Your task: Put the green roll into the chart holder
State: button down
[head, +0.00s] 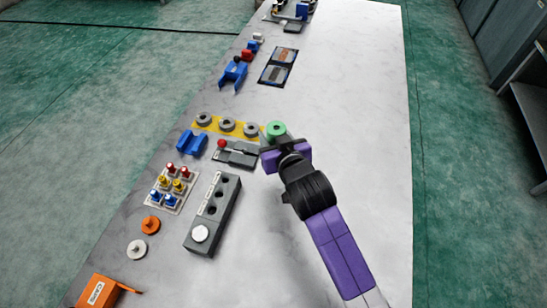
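The green roll (275,129) is a short ring-shaped piece with a dark centre. It is at the right end of a yellow strip, just beyond my gripper (273,144). My gripper is seen from behind and above, with its purple body over the table; its fingertips are mostly hidden, so I cannot tell whether they touch the roll or are open. No part is clearly labelled as the chart holder. A blue cradle-shaped holder (191,143) stands left of my gripper, and a similar blue one (233,74) stands farther back.
The yellow strip (241,129) carries grey rings. A grey device with a red knob (222,144) sits close left of my gripper. A grey block with holes (226,199), a rack of coloured pegs (161,184) and an orange box (97,291) are nearer. The table's right side is clear.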

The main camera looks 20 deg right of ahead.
notch_tip(320, 180, down, 11)
jog(key=shift+f, duration=0.2)
dwell(0.4)
jog(key=shift+f+b, duration=0.2)
jog(key=shift+b, duration=0.15)
jog(key=c, duration=0.8)
grip_release()
jog(key=shift+r, duration=0.2)
jog(key=v, duration=1.2)
jog(key=shift+b, duration=0.4)
